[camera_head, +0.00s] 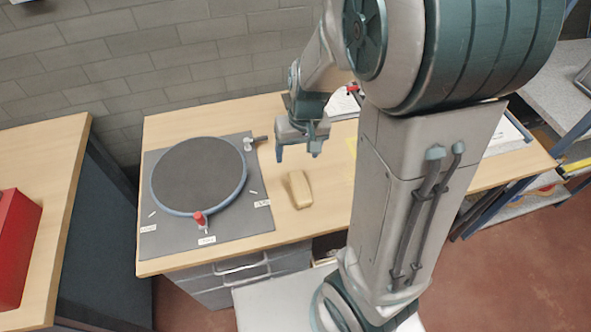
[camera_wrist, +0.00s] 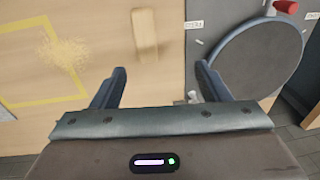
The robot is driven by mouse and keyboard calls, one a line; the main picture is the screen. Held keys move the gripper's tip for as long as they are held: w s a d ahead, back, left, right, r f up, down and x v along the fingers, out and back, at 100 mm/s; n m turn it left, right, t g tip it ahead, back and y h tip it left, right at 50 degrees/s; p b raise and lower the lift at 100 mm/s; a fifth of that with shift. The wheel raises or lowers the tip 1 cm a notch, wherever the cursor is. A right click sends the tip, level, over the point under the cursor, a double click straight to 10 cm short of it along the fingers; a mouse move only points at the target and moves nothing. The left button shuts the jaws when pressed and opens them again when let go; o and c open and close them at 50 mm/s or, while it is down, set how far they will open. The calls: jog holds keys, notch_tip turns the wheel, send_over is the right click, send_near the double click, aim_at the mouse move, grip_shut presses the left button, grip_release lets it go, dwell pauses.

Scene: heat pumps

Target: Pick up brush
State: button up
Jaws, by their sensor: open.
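The brush (camera_head: 299,189) is a tan, wooden-looking block lying on the wooden table, just right of the dark square plate. My gripper (camera_head: 298,154) is open and empty above the table, behind the brush in the head view. In the wrist view the fingers of my gripper (camera_wrist: 160,70) are spread wide, and neither touches the brush.
A dark square plate (camera_head: 220,232) with a round disc (camera_head: 198,175) and a red knob (camera_head: 199,218) lies left of the brush. A yellow taped outline (camera_wrist: 45,103) with scattered crumbs (camera_wrist: 62,50) is on the table. A red box (camera_head: 14,245) stands far left.

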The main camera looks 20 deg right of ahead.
jog(key=h, duration=0.1)
send_over(300, 186)
jog(key=a, duration=0.1)
notch_tip(300, 186, down, 5)
jog(key=shift+g, duration=0.4)
notch_tip(300, 186, down, 10)
jog(key=shift+w+d+r, duration=0.1)
jog(key=shift+d+f+p, duration=0.2)
jog(key=shift+f+p, duration=0.05)
jog(key=shift+f, duration=1.05)
jog(key=shift+d+f+p, duration=0.2)
jog(key=shift+f, duration=1.1)
jog(key=c, duration=1.1)
